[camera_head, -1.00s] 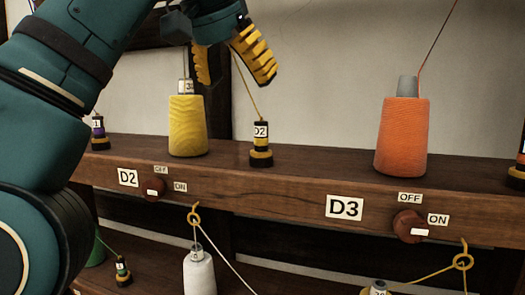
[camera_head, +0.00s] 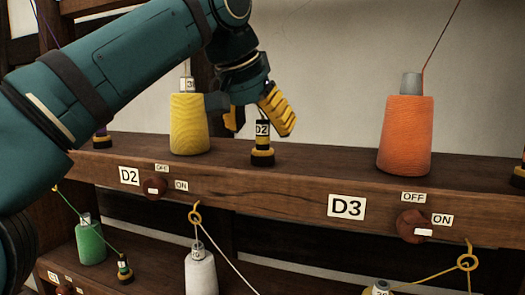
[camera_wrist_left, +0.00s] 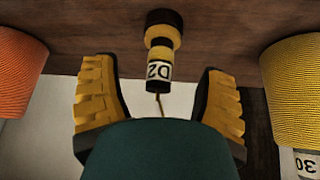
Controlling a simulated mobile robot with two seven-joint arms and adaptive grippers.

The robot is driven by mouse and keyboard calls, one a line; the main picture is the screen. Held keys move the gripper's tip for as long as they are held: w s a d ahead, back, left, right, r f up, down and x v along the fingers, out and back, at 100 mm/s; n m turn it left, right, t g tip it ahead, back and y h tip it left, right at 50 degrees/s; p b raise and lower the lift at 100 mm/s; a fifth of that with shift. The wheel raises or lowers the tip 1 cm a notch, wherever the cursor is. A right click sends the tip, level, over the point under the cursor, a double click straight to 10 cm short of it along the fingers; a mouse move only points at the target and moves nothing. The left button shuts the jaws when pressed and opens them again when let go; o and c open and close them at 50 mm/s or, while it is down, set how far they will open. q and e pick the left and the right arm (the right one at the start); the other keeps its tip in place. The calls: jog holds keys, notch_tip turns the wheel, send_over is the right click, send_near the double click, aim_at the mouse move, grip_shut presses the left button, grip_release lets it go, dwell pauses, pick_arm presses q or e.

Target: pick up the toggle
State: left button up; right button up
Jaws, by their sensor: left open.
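The toggle (camera_head: 262,146) is a small black and yellow piece with a D2 label, standing upright on the wooden shelf. In the left wrist view the toggle (camera_wrist_left: 160,55) appears upside down, between the finger lines, with a thin yellow cord at its labelled end. My left gripper (camera_head: 259,117) is open, pointing down, with its yellow ridged fingers around the toggle's upper part in the head view. In the wrist view the open gripper (camera_wrist_left: 160,105) shows a finger on each side, with gaps to the toggle. My right gripper is not in view.
A yellow thread cone (camera_head: 189,124) stands close left of the toggle, and an orange cone (camera_head: 405,136) farther right. Knobs (camera_head: 155,187) and (camera_head: 411,226) sit on the shelf front (camera_head: 270,198). Between toggle and orange cone the shelf is clear.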

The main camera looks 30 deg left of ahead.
aim_at(266, 139)
pick_arm(q)
jog(key=x, duration=0.3)
jog(key=shift+w+f, duration=0.1)
jog(key=shift+w, duration=0.05)
grip_shut()
